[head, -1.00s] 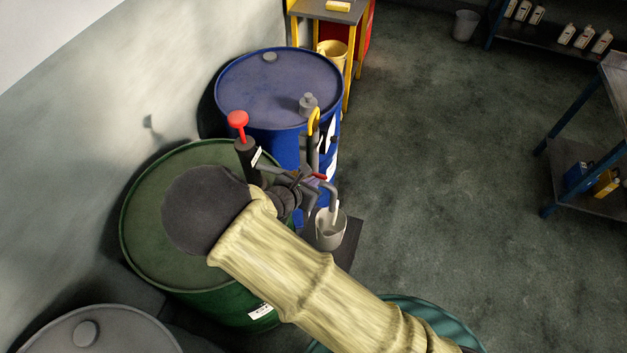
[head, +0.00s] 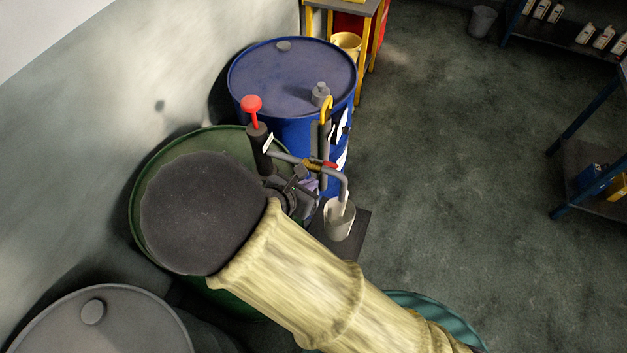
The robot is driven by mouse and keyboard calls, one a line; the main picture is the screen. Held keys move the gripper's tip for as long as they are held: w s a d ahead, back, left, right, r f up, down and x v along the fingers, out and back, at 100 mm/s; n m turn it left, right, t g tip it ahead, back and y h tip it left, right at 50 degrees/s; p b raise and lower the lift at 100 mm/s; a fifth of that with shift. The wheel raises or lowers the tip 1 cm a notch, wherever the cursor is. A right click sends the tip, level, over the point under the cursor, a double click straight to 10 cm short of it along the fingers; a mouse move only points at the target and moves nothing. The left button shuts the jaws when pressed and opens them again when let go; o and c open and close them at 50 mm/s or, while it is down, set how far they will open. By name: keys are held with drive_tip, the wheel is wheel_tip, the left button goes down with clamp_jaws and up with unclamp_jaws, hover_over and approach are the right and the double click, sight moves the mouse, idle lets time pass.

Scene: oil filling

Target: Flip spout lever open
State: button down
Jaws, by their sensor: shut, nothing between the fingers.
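The pump on the green drum (head: 150,185) has a red knob handle (head: 251,103) on a dark upright body (head: 260,145). A grey spout pipe (head: 342,182) runs from it to the right and bends down over a small pale bucket (head: 339,220). A small red spout lever (head: 330,164) shows on the pipe. My gripper (head: 302,172) is shut, just below and left of the lever. My arm covers part of it, and I cannot tell whether it touches the pipe or lever.
A grey drum (head: 105,325) is at the lower left. The bucket stands on a dark mat (head: 357,228). The floor to the right is open, with shelving (head: 590,165) beyond.

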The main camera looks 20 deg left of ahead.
drive_tip(key=s, duration=0.1)
drive_tip(key=s+r, duration=0.2)
drive_tip(key=shift+d+b, duration=0.25)
drive_tip(key=shift+b, duration=0.1)
drive_tip(key=shift+w, duration=0.15)
drive_tip(key=d+r+m+g+b, duration=0.1)
drive_tip(key=d+m+g, duration=0.1)
drive_tip(key=d+m, duration=0.9)
drive_tip(key=w+d+r+m+g+y+b, duration=0.1)
drive_tip(key=d+r+m+g, duration=0.1)
drive_tip(key=d+m, duration=0.9)
drive_tip(key=w+d+r+m+g+y, duration=0.1)
drive_tip(key=d+m+g, duration=0.3)
drive_tip(key=d+m, duration=0.7)
drive_tip(key=shift+w+d+r+m+b, duration=0.2)
drive_tip(key=shift+d+r+m+b, duration=0.25)
drive_tip(key=shift+d, duration=0.75)
